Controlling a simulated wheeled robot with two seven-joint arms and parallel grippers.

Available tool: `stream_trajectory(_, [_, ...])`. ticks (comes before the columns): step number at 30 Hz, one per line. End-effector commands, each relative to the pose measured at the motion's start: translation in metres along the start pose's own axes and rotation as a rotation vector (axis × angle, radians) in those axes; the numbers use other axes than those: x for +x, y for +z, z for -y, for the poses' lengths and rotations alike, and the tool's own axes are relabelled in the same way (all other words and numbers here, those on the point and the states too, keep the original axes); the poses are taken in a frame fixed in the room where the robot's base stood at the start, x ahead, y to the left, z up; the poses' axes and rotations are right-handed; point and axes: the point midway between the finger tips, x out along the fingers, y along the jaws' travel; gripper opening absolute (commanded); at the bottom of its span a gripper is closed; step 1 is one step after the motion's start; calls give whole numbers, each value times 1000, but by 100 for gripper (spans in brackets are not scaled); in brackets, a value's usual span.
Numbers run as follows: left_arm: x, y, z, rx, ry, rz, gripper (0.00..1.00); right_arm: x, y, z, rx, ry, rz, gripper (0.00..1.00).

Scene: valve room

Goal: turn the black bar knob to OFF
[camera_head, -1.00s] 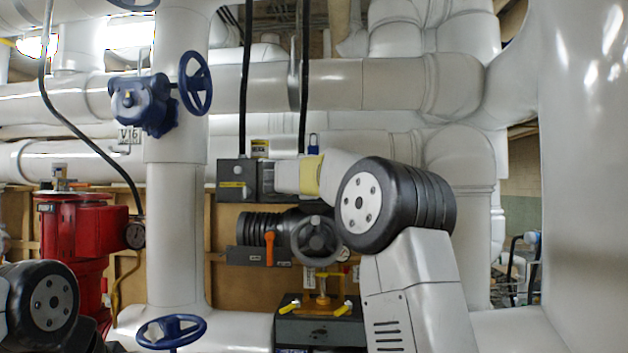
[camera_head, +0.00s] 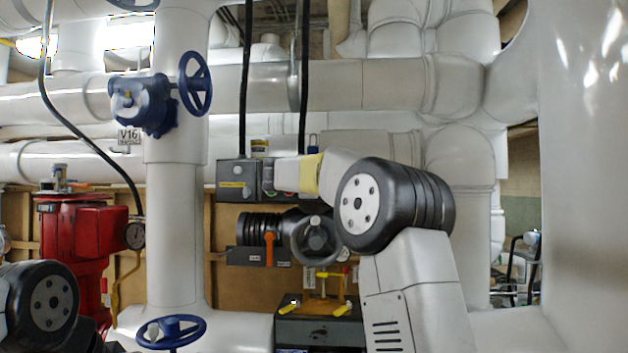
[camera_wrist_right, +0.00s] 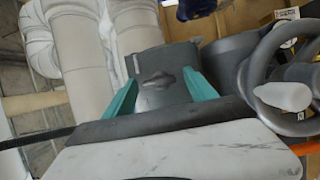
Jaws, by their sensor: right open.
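A dark grey control box (camera_head: 231,192) hangs on the wall left of my right gripper in the head view. In the right wrist view, a dark grey panel face (camera_wrist_right: 150,62) carries a small dark shape (camera_wrist_right: 161,82) that looks like the black bar knob. My right gripper (camera_wrist_right: 160,95) has its teal fingers apart, one on each side of that shape, with gaps visible. I cannot tell whether they touch anything. OFF markings are not readable. In the head view, my right wrist hides part of the panel. My left gripper is out of view; only my left arm shows.
A grey handwheel (camera_head: 316,241) sits just below my right wrist; its rim (camera_wrist_right: 247,70) is close to the right finger in the wrist view. An orange lever (camera_head: 269,248) hangs left of it. Blue handwheels, white pipes and a red valve body (camera_head: 75,235) stand left.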

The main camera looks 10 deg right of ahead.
Motion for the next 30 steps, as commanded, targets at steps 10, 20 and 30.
stream_trajectory(10, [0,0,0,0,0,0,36,-34,-1,-1,0,1,-5,65])
stream_trajectory(20, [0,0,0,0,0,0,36,-76,0,0,0,0,-2,65])
stream_trajectory(30, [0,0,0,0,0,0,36,-78,0,0,0,0,0,65])
